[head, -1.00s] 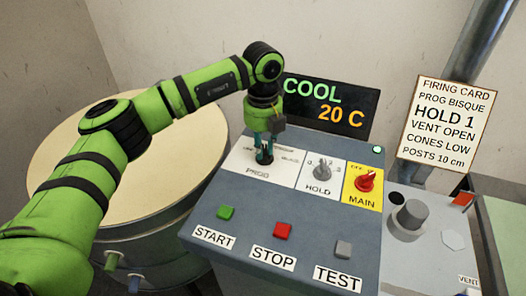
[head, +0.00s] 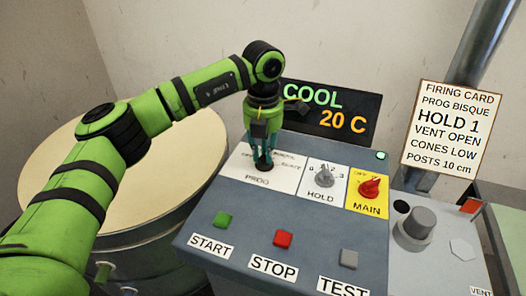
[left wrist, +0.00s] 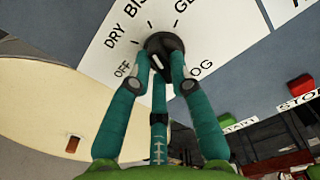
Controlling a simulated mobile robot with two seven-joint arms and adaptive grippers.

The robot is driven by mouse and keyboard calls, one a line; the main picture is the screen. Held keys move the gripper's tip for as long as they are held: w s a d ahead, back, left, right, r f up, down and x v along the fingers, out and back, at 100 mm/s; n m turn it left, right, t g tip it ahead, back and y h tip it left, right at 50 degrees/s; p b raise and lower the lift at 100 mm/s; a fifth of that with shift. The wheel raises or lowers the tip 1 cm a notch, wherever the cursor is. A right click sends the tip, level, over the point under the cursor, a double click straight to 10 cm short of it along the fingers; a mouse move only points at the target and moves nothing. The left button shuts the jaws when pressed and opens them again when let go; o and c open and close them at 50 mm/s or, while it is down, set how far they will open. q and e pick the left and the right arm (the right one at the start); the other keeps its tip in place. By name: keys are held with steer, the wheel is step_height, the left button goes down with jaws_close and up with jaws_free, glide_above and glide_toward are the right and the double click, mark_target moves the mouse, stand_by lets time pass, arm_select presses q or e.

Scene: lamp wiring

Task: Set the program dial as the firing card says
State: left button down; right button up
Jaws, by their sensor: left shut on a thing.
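The program dial (head: 263,166) is a dark knob on the white PROG plate (head: 238,165) at the left of the grey control panel. My left gripper (head: 264,158) points down and is shut on the dial. In the left wrist view the dial (left wrist: 165,43) sits between the teal fingers, with OFF, DRY and partly cut-off BIS and GL labels around it. A white mark shows on the dial, but I cannot tell which label it selects. The firing card (head: 451,127) reads PROG BISQUE, HOLD 1, VENT OPEN, CONES LOW, POSTS 10 cm. My right gripper is not in view.
Right of the dial are the HOLD knob (head: 324,177) and red MAIN switch (head: 369,187). START (head: 222,219), STOP (head: 283,238) and TEST (head: 348,258) buttons sit in front. The display (head: 329,109) behind reads COOL, 20 C. A round kiln (head: 62,187) stands left.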

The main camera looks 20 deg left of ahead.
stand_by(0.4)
arm_select(q)
steer(key=c, duration=1.1)
jaws_free()
step_height(320, 180, up, 12)
steer(key=shift+r, duration=0.1)
